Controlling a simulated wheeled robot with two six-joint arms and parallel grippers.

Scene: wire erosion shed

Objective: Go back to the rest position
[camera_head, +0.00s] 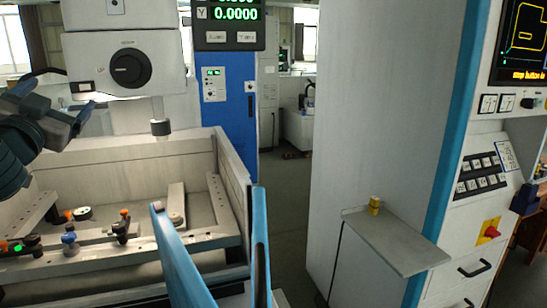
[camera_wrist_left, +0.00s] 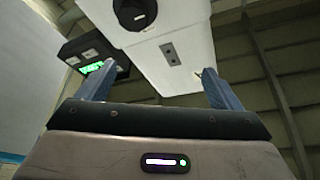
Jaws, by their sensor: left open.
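My left gripper (camera_head: 66,98) is at the left edge of the head view, raised in front of the white machine head. In the left wrist view my left gripper (camera_wrist_left: 160,88) has its two blue-grey fingers wide apart, with nothing between them. It is open and empty. The wrist camera looks up past the fingers at the white machine head (camera_wrist_left: 180,55) and the ceiling. My right gripper does not show in either view.
Below the left gripper is an open machine tank (camera_head: 130,152) with clamps and knobs inside. Its blue-edged door (camera_head: 180,262) stands open. A grey shelf (camera_head: 400,247) holding a small yellow item (camera_head: 375,205) juts from the control cabinet (camera_head: 375,110). Floor shows between them.

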